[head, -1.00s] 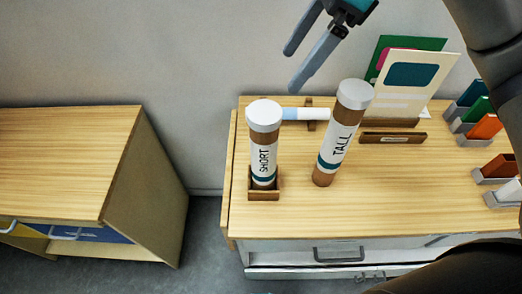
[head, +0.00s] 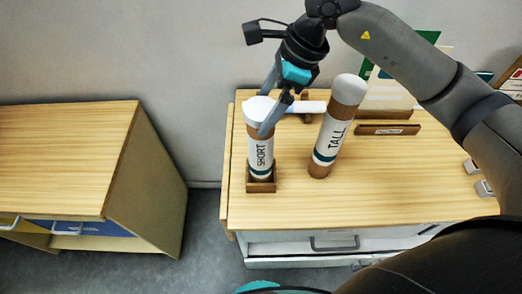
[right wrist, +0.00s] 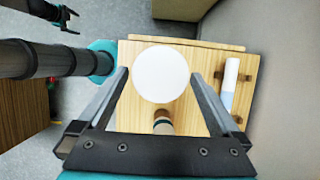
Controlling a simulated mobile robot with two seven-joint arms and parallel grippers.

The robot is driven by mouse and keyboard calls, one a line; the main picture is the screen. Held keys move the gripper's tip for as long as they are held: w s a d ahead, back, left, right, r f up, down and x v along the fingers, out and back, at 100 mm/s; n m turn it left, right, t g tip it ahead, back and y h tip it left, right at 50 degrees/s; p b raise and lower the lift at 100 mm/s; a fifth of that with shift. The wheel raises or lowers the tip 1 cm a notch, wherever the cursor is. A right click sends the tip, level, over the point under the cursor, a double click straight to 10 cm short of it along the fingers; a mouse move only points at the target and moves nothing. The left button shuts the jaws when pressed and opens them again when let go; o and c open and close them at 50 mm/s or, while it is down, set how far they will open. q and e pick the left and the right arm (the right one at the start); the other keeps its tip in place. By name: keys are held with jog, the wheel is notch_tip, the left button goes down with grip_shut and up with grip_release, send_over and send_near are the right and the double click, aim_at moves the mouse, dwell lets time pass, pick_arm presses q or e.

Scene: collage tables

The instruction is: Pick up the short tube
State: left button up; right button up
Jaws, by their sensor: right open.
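The short tube (head: 260,150) stands upright in a small wooden holder (head: 261,187) near the table's left side. It has a white cap, a white SHORT label and a teal band. My right gripper (head: 265,112) is open at its top, one finger behind the cap and one in front. In the right wrist view a round white cap (right wrist: 160,74) lies between the open fingers (right wrist: 158,76), with gaps on both sides. My left gripper (right wrist: 70,20) shows small at the top left there, its fingers apart.
The tall tube (head: 335,128) stands slightly tilted close to the right of the short one. A white and blue tube (head: 305,107) lies behind on a wooden rest. Cards (head: 385,95) stand at the back right. Another wooden table (head: 65,150) is at the left, across a gap.

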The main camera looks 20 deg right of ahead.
jog(key=shift+x, duration=1.3)
jog(key=shift+a+r, duration=0.1)
grip_shut()
